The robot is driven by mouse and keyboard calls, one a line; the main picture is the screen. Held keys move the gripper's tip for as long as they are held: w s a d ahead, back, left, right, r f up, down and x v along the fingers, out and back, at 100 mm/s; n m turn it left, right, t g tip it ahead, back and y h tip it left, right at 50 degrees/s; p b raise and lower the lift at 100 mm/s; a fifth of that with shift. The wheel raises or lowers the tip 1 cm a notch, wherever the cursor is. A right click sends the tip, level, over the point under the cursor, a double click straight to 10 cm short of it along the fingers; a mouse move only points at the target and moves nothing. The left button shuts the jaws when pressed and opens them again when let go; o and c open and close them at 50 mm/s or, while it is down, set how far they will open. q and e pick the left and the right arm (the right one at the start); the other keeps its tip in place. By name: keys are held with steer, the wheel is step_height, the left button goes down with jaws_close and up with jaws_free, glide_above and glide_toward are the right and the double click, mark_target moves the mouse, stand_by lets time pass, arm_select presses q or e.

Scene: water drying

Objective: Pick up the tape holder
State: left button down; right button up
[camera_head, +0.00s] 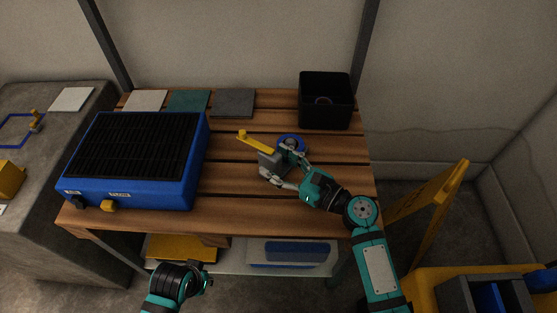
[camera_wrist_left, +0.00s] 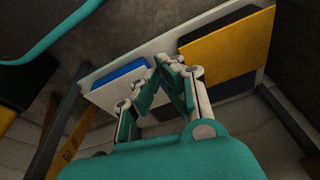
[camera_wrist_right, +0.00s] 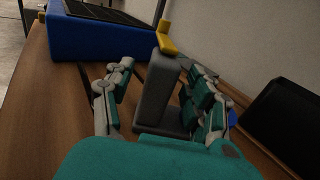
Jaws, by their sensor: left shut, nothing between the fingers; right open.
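The tape holder (camera_head: 267,156) stands on the wooden table. It has a grey body, a yellow handle (camera_head: 255,142) pointing left and a blue tape roll (camera_head: 293,139) at its right. My right gripper (camera_head: 279,166) is open at the holder. In the right wrist view, the grey body (camera_wrist_right: 158,92) stands between the open fingers (camera_wrist_right: 160,88), with gaps visible beside it; the roll is mostly hidden. My left gripper (camera_head: 204,279) is shut and empty, low in front of the table; it also shows in the left wrist view (camera_wrist_left: 166,72).
A blue box with a black slatted top (camera_head: 135,150) fills the table's left side. A black bin (camera_head: 326,108) stands at the back right. Flat cloth-like squares (camera_head: 188,101) lie along the back edge. A yellow sign (camera_head: 430,197) stands right of the table. The table's front right is clear.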

mark_target(255, 141)
steer(key=shift+x, duration=1.25)
jaws_close()
